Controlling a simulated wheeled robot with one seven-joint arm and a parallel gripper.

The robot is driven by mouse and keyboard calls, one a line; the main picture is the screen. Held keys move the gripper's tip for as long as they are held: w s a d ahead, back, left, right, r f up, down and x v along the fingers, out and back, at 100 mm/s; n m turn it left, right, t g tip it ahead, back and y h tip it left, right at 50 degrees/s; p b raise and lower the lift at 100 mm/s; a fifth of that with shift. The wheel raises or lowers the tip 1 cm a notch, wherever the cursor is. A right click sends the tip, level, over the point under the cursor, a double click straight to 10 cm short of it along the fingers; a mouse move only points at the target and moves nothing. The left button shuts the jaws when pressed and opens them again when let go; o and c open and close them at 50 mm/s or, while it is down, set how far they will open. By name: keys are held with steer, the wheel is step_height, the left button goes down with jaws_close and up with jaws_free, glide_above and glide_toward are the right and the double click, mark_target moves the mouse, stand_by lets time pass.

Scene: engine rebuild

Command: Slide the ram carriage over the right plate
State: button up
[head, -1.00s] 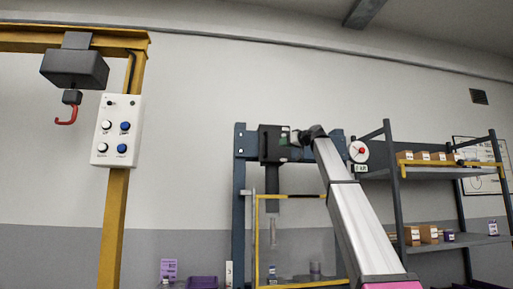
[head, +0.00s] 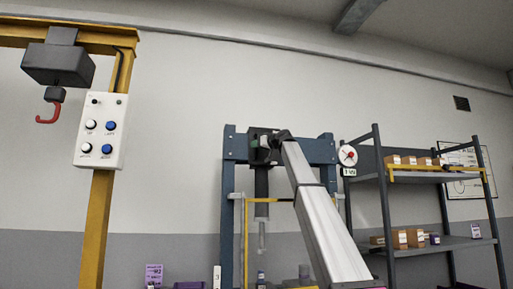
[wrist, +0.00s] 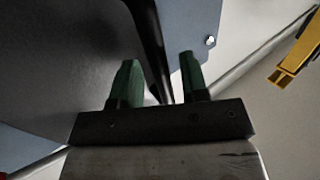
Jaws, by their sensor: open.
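The ram carriage (head: 257,154) is a dark block on the blue press's top beam (head: 318,151), left of the beam's middle. A grey ram (head: 262,184) hangs below it with a thin rod. My gripper (head: 264,143) is at the front of the carriage. In the wrist view my gripper (wrist: 158,64) is open, its two green fingers either side of a black bar (wrist: 150,35); I cannot tell whether they touch it. A dark surface, probably the carriage (wrist: 60,60), fills the left of that view. The right plate cannot be made out; the press's lower part is cut off.
A yellow hoist column (head: 97,225) with a red hook (head: 49,112) and a button panel (head: 101,130) stands left. A yellow guard frame (head: 246,240) is in the press. A shelf rack (head: 385,205) with boxes and a dial gauge (head: 348,155) are at right.

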steer(key=shift+w+a, duration=0.25)
steer(key=shift+a, duration=0.15)
jaws_close()
steer(key=w+d, duration=0.3)
steer(key=d, duration=0.8)
steer(key=w+d, duration=0.3)
steer(key=d, duration=0.9)
steer(key=shift+w, duration=0.25)
jaws_free()
steer(key=shift+d, duration=0.15)
